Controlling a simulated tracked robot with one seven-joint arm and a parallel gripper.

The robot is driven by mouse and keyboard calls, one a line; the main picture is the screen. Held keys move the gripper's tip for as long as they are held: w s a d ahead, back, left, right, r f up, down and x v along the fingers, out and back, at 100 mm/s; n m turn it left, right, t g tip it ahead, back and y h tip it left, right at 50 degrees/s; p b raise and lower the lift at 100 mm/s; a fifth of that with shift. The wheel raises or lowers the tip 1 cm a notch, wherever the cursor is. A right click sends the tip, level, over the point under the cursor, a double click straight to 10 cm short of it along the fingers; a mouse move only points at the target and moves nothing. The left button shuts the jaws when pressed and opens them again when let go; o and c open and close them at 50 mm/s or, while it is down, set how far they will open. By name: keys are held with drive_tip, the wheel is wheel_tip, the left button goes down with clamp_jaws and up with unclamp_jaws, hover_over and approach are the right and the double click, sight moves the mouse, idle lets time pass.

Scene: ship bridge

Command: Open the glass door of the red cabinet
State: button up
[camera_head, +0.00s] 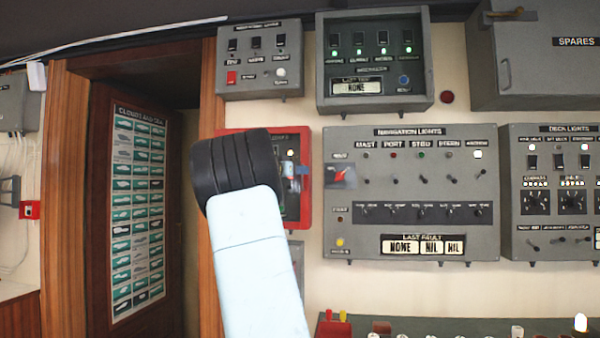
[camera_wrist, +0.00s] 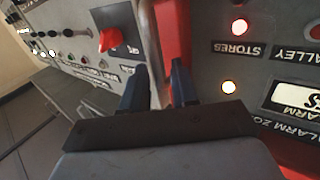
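The red cabinet (camera_head: 305,205) hangs on the wall left of the navigation lights panel. My arm covers its left and middle part in the head view. My gripper (camera_head: 297,170) is at the cabinet's right side. In the wrist view my gripper (camera_wrist: 158,88) has its two dark fingers apart. A pale grey strip and a red edge of the cabinet (camera_wrist: 172,38) run between the fingers; I cannot tell whether either touches. The alarm panel face (camera_wrist: 240,75) with lit lamps lies right of them. I cannot make out the glass door or how far it stands open.
The navigation lights panel (camera_head: 410,215), with a red knob (camera_head: 341,176) by its left edge, is close right of the cabinet. Grey boxes (camera_head: 260,75) hang above. A brown door (camera_head: 135,210) with a cloud chart stands left. A console (camera_head: 450,328) lies below.

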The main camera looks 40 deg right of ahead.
clamp_jaws()
idle(1.1)
drive_tip(key=shift+r, duration=0.1)
